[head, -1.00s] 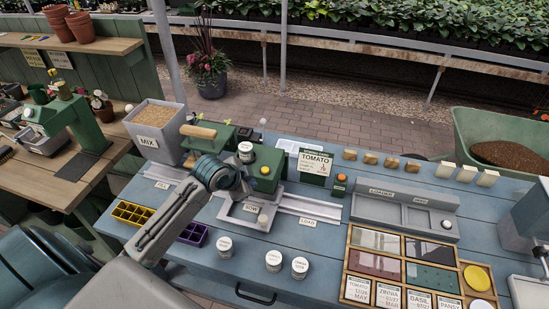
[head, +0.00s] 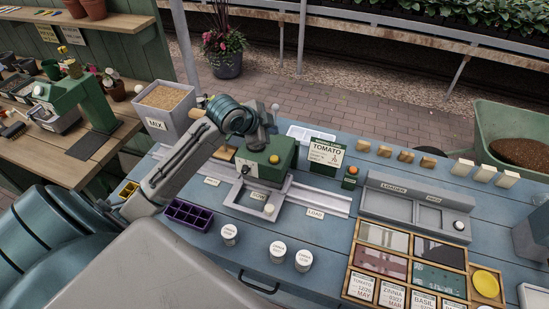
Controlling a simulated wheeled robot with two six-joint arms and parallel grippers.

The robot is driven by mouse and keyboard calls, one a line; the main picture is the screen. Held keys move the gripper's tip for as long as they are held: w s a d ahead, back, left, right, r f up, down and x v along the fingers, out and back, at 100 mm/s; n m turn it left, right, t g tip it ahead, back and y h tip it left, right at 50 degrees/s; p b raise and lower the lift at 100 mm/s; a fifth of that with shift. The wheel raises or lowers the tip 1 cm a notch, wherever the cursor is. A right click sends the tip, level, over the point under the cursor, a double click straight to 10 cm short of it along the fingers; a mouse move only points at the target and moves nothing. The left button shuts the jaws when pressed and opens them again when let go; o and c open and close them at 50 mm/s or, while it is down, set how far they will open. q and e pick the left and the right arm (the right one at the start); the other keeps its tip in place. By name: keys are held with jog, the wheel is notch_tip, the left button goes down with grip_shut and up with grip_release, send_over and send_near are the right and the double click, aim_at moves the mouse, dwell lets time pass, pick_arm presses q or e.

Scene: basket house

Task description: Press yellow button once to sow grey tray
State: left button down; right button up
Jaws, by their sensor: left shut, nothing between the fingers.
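The yellow button (head: 274,159) is a small dome on the front of the green seeding machine (head: 284,150). My left gripper (head: 258,143) hangs over the top of this machine, just behind and left of the button in the picture, and looks apart from it. It is shut and empty; its fingertips are small and partly hidden by the wrist. Below the machine, a grey square frame (head: 240,203) marked SOW sits on the rail. I cannot clearly tell a grey tray apart from this frame. My right gripper is not in view.
A purple tray (head: 188,214) and a partly hidden yellow tray (head: 127,190) lie left of the rail. White-lidded jars (head: 278,251) stand in front. An orange button (head: 351,171) stands to the right, near the TOMATO sign (head: 326,157). The MIX bin (head: 166,106) is behind.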

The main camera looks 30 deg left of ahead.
pick_arm(q)
jog(key=b, duration=0.7)
send_over(271, 160)
notch_tip(271, 160, down, 7)
jog(key=shift+r, duration=0.2)
jog(key=shift+f, duration=0.9)
jog(key=shift+f, duration=0.15)
dwell(0.5)
jog(key=shift+f, duration=0.3)
